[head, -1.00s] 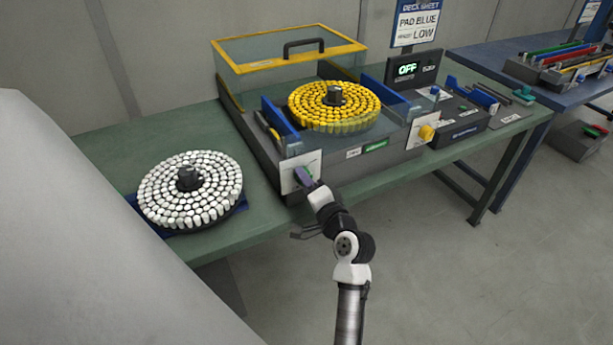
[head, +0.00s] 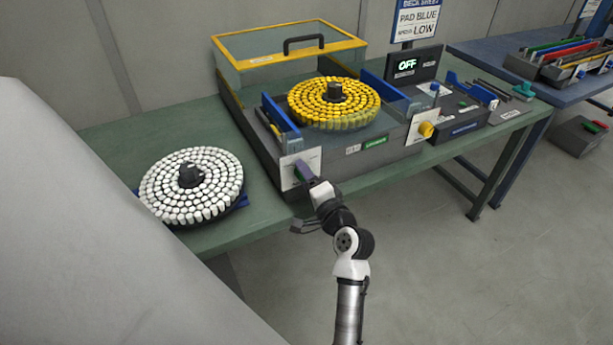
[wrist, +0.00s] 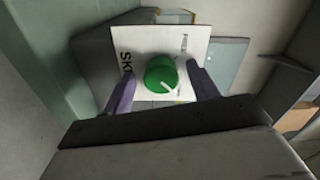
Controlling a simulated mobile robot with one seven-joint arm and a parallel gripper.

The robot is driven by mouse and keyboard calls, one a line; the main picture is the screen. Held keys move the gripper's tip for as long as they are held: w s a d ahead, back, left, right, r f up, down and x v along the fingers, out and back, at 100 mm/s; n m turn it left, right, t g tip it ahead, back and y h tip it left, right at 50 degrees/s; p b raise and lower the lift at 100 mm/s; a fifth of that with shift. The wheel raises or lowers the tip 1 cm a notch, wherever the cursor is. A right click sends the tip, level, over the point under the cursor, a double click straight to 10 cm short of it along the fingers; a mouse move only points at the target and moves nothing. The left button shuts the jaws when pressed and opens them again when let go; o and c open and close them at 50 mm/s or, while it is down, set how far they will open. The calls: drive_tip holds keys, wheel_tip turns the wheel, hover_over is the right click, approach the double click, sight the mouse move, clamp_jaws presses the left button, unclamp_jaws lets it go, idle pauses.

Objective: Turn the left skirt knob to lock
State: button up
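The left skirt knob (wrist: 160,74) is round and green with a white pointer line. It sits on a white plate (wrist: 136,44) with partly hidden lettering, and its pointer aims to the lower right in the wrist view. The plate also shows on the front left of the machine in the head view (head: 289,176), where my gripper hides the knob. My gripper (wrist: 161,86) is open, with one purple finger on each side of the knob. Gaps show between the fingers and the knob, so I see no contact. In the head view my gripper (head: 304,171) is at the plate.
The machine (head: 340,166) holds a disc of yellow pieces (head: 333,102). A yellow knob (head: 426,130) is on its right plate. A disc of white pieces (head: 190,186) lies left on the green table (head: 120,137). A display (head: 407,66) reads OFF. Floor in front is clear.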

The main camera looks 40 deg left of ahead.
drive_tip(key=b+v, duration=0.4)
drive_tip(key=v, duration=0.9)
drive_tip(key=shift+d, duration=0.4)
